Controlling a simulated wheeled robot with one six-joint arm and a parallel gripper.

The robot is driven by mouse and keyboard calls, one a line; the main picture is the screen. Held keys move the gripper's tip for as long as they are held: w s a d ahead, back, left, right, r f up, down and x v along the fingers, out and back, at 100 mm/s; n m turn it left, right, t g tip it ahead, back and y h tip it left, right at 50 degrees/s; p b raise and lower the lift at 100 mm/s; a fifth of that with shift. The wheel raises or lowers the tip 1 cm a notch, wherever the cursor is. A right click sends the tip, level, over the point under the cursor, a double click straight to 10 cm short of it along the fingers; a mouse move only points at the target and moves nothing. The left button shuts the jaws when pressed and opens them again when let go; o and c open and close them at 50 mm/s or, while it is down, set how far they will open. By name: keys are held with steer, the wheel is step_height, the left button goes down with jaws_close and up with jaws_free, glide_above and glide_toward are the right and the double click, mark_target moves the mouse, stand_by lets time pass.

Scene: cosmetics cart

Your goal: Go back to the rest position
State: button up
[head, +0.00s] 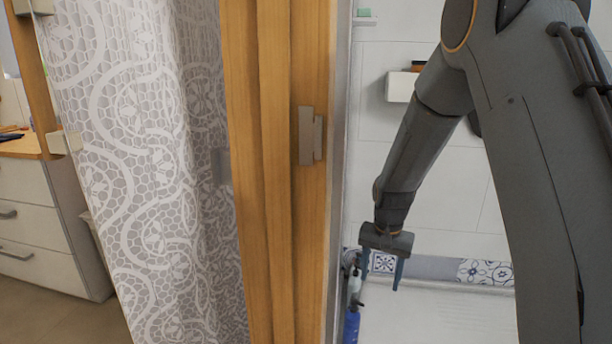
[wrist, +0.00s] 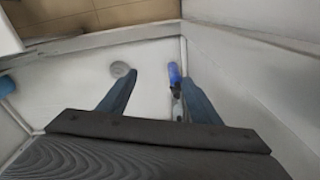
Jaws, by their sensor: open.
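My gripper (head: 382,272) hangs at the end of my arm in the right half of the head view, pointing down, with its two blue fingers apart and nothing between them. In the wrist view my gripper (wrist: 155,95) also shows open over a white surface. A blue bottle (head: 351,326) stands just left of and below the fingers in the head view, partly hidden by the door frame edge. In the wrist view the blue bottle (wrist: 174,74) lies in line with the right finger, close beside it. I cannot tell whether they touch.
A wooden door frame (head: 270,150) stands close left of my arm. A lace curtain (head: 130,150) hangs further left, before a white drawer cabinet (head: 35,215). A white tiled wall (head: 450,215) stands behind my arm. A round drain-like disc (wrist: 120,69) shows in the wrist view.

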steer(key=s+r+n+t, duration=0.1)
steer(key=s+r+n, duration=0.25)
steer(key=s, duration=0.65)
steer(key=s+r+n+t, duration=0.15)
steer(key=s+r, duration=0.35)
steer(key=s, duration=0.5)
steer(key=s+a+f+n+g+y+b, duration=0.1)
steer(key=s+a+f+n+b, duration=0.1)
steer(key=s+a+f+b, duration=0.4)
steer(key=s+a+f+n+g+b, duration=0.1)
steer(key=s+a+f+n+b, duration=0.15)
steer(key=a+b, duration=0.6)
steer(key=s+a+f+n+g+y+b, duration=0.1)
steer(key=s+a+f+n+b, duration=0.2)
steer(key=a+f+b, duration=0.3)
steer(key=d+r+m+p, duration=0.2)
steer(key=d+r+p, duration=0.4)
steer(key=r+p, duration=0.4)
steer(key=d+r+m+h+p, duration=0.1)
steer(key=d+r+m+p, duration=0.1)
steer(key=d+r+p, duration=0.5)
steer(key=d+r+m+p, duration=0.3)
steer(key=d+r+p, duration=0.4)
steer(key=r+p, duration=0.6)
steer(key=shift+h+p, duration=0.4)
steer(key=shift+p, duration=3.15)
steer(key=shift+w, duration=0.1)
